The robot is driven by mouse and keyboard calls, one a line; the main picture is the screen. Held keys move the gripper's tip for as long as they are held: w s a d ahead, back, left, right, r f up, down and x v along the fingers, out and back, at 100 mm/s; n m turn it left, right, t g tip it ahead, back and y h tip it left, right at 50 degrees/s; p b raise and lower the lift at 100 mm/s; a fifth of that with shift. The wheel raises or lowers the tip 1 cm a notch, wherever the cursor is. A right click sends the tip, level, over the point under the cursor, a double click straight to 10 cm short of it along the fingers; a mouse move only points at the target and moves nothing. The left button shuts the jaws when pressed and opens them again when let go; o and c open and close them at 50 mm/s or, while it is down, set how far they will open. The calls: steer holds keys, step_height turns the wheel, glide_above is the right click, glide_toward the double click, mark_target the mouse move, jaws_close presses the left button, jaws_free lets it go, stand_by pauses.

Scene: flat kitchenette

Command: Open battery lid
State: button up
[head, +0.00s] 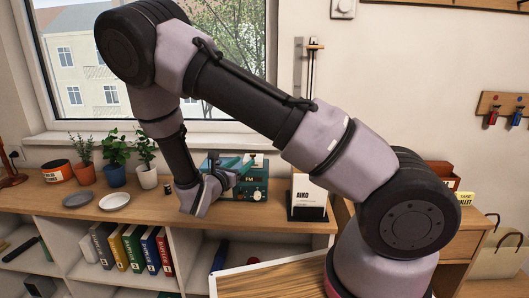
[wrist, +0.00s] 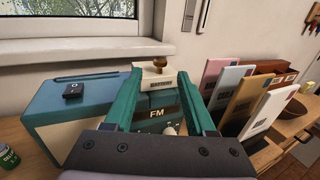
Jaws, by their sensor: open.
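A teal radio (head: 258,188) with an FM dial stands on the wooden sideboard top below the window. In the wrist view, the radio (wrist: 75,104) fills the left and middle. A cream lid (wrist: 155,84) marked BATTERY, with a brown knob (wrist: 159,62), shows on the radio between my fingers. My gripper (wrist: 159,73) is open, with one teal finger on each side of the lid and knob in the picture. I cannot tell whether the fingers touch it. In the head view, my gripper (head: 240,164) is over the radio and partly hides it.
A dark rack of upright envelopes (wrist: 240,100) stands close right of the radio. A small green can (wrist: 8,157) stands left of it. Potted plants (head: 115,160) and a white dish (head: 115,201) are further left. The window sill (wrist: 60,42) runs behind.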

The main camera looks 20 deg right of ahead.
mark_target(257, 156)
steer(key=x, duration=1)
steer(key=shift+w+d, duration=0.2)
steer(key=shift+d, duration=0.1)
jaws_close()
stand_by(1.0)
